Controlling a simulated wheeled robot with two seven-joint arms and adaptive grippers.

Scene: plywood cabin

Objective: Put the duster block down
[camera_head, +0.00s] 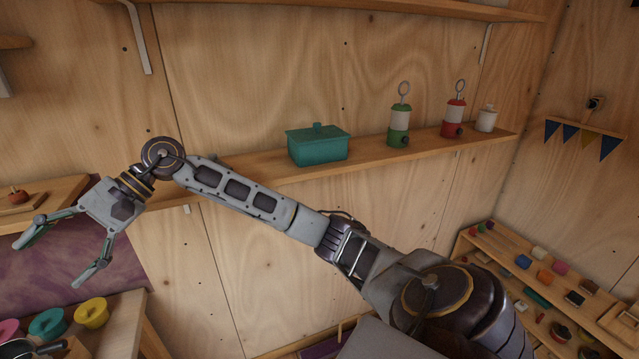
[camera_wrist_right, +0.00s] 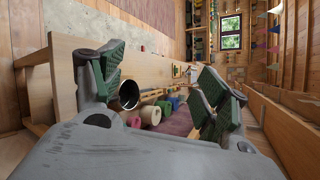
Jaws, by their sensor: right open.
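My right gripper (camera_head: 50,262) reaches to the far left of the head view, its two fingers spread wide with nothing between them. In the right wrist view my right gripper (camera_wrist_right: 157,90) also shows open and empty, with pots and a bench beyond. I cannot pick out the duster block with certainty. A small dark red knob-like thing on a flat wooden piece (camera_head: 18,197) lies on a ledge at the left, behind and above the gripper, apart from it. My left gripper is not in view.
A teal lidded box (camera_head: 318,146), a green lantern (camera_head: 399,125), a red lantern (camera_head: 454,118) and a white pot (camera_head: 487,119) stand on the wall shelf. A yellow pot (camera_head: 92,313) and a green pot (camera_head: 47,323) are below the gripper. A rack (camera_head: 480,245) holds coloured blocks at right.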

